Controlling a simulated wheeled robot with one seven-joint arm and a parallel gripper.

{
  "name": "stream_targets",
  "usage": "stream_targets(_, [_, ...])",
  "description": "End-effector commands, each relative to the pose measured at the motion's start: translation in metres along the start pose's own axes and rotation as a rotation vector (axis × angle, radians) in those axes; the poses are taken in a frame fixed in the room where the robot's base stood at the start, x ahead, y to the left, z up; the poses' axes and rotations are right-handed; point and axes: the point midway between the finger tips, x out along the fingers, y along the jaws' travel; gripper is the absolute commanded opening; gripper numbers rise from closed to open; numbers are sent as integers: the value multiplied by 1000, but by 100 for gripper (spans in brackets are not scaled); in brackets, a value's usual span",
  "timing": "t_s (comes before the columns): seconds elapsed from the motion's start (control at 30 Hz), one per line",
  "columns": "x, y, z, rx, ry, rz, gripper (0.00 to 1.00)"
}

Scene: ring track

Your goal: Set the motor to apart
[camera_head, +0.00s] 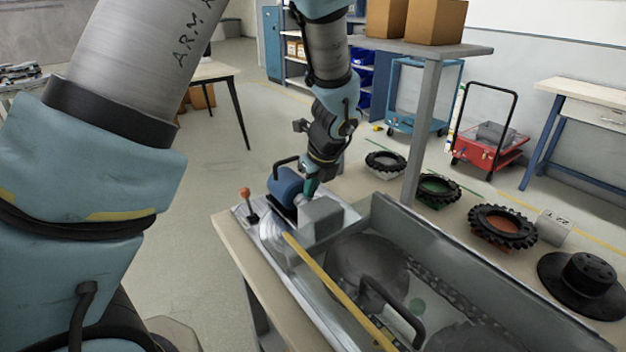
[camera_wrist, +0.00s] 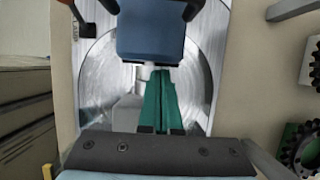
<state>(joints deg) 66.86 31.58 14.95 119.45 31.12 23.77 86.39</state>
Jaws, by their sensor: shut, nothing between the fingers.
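The blue motor (camera_head: 285,185) sits at the far left end of the workbench, on a metal plate, with a dark handle above it and a grey block (camera_head: 320,217) beside it. In the wrist view the motor (camera_wrist: 150,38) is at top centre, just ahead of the green fingertips. My gripper (camera_head: 311,186) points down right beside the motor; its green fingers also show in the wrist view (camera_wrist: 160,88). They are shut and empty. I cannot tell whether they touch the motor. A lever with an orange knob (camera_head: 246,192) stands left of the motor.
A grey trough (camera_head: 480,265) with a black handle (camera_head: 392,308) and a yellow bar (camera_head: 335,290) lie nearer on the bench. A grey post (camera_head: 422,130) rises behind. Several black toothed rings (camera_head: 503,224) lie along the right side. Floor on the left is clear.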

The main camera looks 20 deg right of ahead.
Motion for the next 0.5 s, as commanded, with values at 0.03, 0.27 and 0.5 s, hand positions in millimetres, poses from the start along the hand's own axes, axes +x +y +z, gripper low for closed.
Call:
stream_targets(0.03, [2,0,0,0,0,0,0])
stream_targets(0.27, [4,0,0,-1,0,-1,0])
stream_targets(0.5, [5,0,5,-2,0,0,0])
